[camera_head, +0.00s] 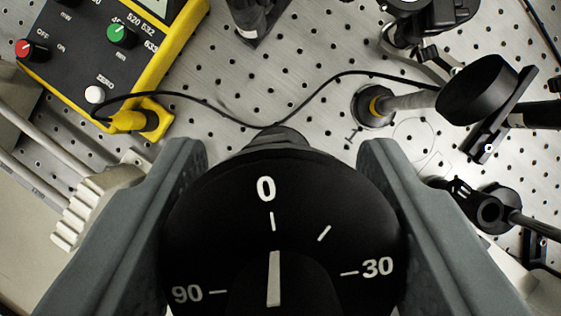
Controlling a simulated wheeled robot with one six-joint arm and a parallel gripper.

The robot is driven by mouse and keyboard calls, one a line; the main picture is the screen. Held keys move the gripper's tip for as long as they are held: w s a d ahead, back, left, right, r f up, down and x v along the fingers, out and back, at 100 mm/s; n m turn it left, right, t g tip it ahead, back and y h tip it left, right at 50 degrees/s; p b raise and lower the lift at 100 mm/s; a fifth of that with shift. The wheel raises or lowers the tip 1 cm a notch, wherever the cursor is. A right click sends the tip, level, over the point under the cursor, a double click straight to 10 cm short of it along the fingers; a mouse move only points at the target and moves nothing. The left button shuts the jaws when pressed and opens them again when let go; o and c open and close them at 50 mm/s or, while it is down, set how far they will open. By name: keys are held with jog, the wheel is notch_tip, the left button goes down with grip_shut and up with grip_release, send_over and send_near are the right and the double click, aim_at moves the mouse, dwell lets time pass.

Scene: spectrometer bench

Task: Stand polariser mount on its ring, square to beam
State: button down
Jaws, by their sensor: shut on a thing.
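The polariser mount (300,215) is a black round body with a white dial reading 0, 30 and 90 and a pale pointer line near the 0 mark. My gripper (282,190) is shut on it, one grey finger on each side. The mount fills the lower middle of the view, and its lower part is cut off by the frame edge. A thin drawn ring (413,139) shows on the perforated bench (300,60), up and to the right of the mount, apart from it.
A yellow-edged power meter (75,60) stands at upper left, its black cable (225,112) crossing the bench. A post (375,105) and a black disc-shaped holder (480,90) stand right of the middle. More black optics mounts (490,212) stand at lower right.

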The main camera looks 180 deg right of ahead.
jog(key=shift+f, duration=1.65)
jog(key=c, duration=0.7)
grip_release()
jog(key=shift+o, duration=0.2)
jog(key=v, duration=1.2)
jog(key=s+f+t, duration=0.2)
jog(key=s+t, duration=0.3)
jog(key=s, duration=1.1)
jog(key=s+f+t, duration=0.3)
jog(key=s+t, duration=0.3)
jog(key=s, duration=1)
jog(key=shift+s+t, duration=0.3)
jog(key=shift+s, duration=0.05)
